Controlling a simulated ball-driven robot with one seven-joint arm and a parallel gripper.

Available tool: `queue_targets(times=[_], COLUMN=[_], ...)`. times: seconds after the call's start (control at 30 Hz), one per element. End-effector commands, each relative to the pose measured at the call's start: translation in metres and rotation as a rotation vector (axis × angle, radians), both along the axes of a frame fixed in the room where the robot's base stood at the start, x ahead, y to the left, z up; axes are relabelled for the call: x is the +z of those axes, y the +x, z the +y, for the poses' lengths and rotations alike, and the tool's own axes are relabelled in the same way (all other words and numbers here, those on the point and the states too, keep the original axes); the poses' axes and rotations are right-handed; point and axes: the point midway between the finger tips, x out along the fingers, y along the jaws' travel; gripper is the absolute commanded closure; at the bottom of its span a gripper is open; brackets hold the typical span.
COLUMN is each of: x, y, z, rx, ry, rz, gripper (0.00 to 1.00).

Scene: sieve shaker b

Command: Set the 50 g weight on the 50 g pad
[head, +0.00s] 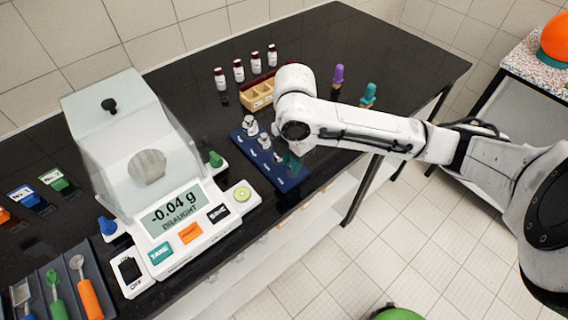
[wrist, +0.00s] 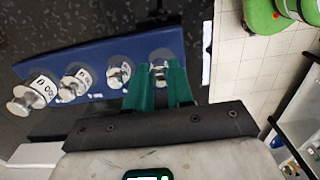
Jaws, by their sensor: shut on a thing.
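My gripper (head: 292,164) is at the near right end of a blue tray (head: 284,181), pointing down. In the wrist view its two green fingers (wrist: 161,88) are shut on a small silver metal weight (wrist: 159,72), over a dark round pad on the tray. I cannot read this weight's label, nor tell whether its base touches the pad. Several silver weights stand in a row on the tray: a big one marked 100 (wrist: 35,95), a labelled one beside it (wrist: 75,82), and a smaller one (wrist: 118,74) next to my fingers.
A balance with a glass draught shield (head: 130,150) and a display reading -0.04 g stands left of the tray. The black bench's front edge lies close to the tray.

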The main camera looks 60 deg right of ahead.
Motion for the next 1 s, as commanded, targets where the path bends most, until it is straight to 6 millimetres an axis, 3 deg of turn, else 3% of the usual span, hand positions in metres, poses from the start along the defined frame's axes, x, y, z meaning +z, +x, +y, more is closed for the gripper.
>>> queue_targets(times=[0.03,0.1,0.53,0.57,0.6,0.8,1.0], x=[-0.0119,-0.0158,-0.019,-0.018,-0.0175,-0.0176,-0.0175], y=[-0.004,-0.0075,-0.0089,-0.0088,-0.0088,-0.0088,-0.0088], z=[-0.0017,-0.0028,-0.0025,-0.0025,-0.0025,-0.0025,-0.0025], rx=[-0.002,-0.002,0.0,0.0,0.0,0.0,0.0], ry=[-0.001,-0.001,0.001,0.001,0.001,0.001,0.001], rz=[-0.002,-0.002,-0.001,-0.001,-0.001,-0.001,-0.001], gripper=[1.0,1.0,1.0,0.76,0.72,0.53,0.53])
